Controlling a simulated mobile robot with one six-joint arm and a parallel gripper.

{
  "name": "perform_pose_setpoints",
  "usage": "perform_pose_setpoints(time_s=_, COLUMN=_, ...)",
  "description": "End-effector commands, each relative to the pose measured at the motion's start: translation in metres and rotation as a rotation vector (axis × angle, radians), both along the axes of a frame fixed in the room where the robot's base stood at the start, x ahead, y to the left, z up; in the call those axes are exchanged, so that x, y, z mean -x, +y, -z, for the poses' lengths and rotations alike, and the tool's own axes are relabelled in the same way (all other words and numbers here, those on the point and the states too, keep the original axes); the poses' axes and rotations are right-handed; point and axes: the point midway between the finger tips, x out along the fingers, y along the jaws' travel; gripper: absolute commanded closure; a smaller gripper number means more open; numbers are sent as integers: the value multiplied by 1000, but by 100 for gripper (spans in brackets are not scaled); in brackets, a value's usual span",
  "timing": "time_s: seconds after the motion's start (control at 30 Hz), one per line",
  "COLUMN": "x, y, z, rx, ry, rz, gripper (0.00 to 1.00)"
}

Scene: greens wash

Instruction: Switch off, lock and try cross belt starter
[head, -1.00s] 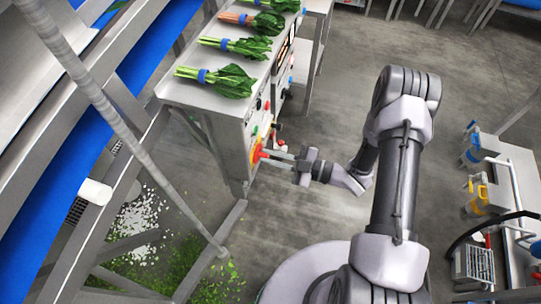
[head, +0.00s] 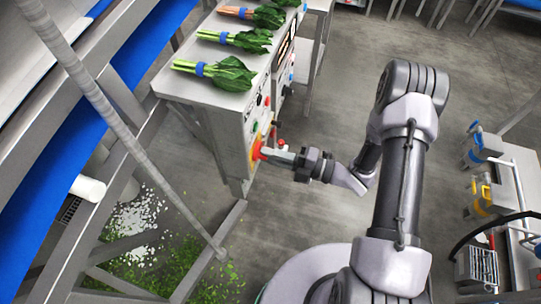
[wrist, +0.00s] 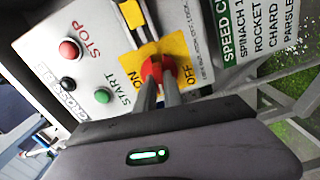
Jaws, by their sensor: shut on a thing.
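The starter panel shows on the end of the grey bench. Its red switch handle (wrist: 152,70) sits on a yellow plate (wrist: 178,46) marked ON and OFF; in the head view the yellow-backed red switch (head: 257,150) is partly hidden. My gripper (head: 283,156) reaches it from the right, its fingers shut on the red handle. The fingers also show in the wrist view (wrist: 162,92). I cannot tell which mark the handle points to. A green START button (wrist: 102,96), a black button (wrist: 68,83) and a red STOP button (wrist: 69,49) are on the panel.
Greens bunches (head: 220,73) lie on the bench top (head: 190,90). A side table (head: 512,190) at right holds blue and yellow items (head: 480,197) and a wire basket (head: 476,265). A sloping post (head: 120,125) stands at left. Open floor (head: 300,215) lies below my arm.

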Motion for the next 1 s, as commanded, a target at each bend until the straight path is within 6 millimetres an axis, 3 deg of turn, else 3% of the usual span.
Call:
perform_pose_setpoints(time_s=0.4, x=0, y=0, z=1, rx=54, ry=-146, rz=1, gripper=100)
perform_pose_setpoints(time_s=0.93, x=0, y=0, z=1, rx=61, ry=-165, rz=1, gripper=100)
perform_pose_setpoints(time_s=0.97, x=0, y=0, z=1, rx=61, ry=-165, rz=1, gripper=84)
perform_pose_setpoints(time_s=1.0, x=0, y=0, z=1, rx=61, ry=-165, rz=1, gripper=77)
